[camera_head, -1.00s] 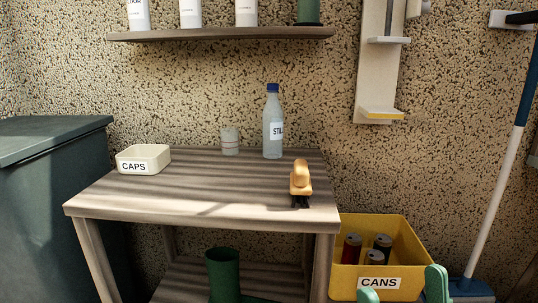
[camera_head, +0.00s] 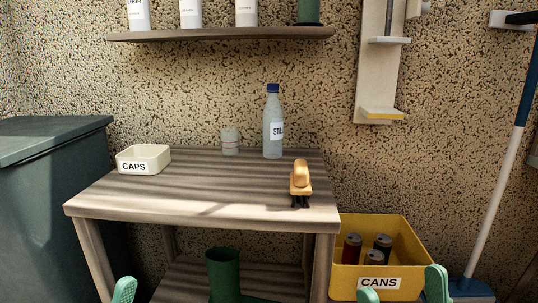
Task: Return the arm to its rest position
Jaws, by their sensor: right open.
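My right gripper (camera_head: 403,290) shows at the bottom edge, right of the middle. Its two green fingertips are wide apart with nothing between them, in front of the yellow CANS crate. One green fingertip of my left gripper (camera_head: 124,291) shows at the bottom left, in front of the table's left leg. The rest of the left gripper is below the picture, so I cannot tell its opening. Both arms are out of view.
A wooden table (camera_head: 215,188) carries a CAPS box (camera_head: 146,160), a cup (camera_head: 230,142), a STILL bottle (camera_head: 273,128) and an orange-handled tool (camera_head: 301,180). The yellow crate (camera_head: 405,238) holds cans. A dark bin (camera_head: 50,200) stands left; a broom (camera_head: 497,190) leans right.

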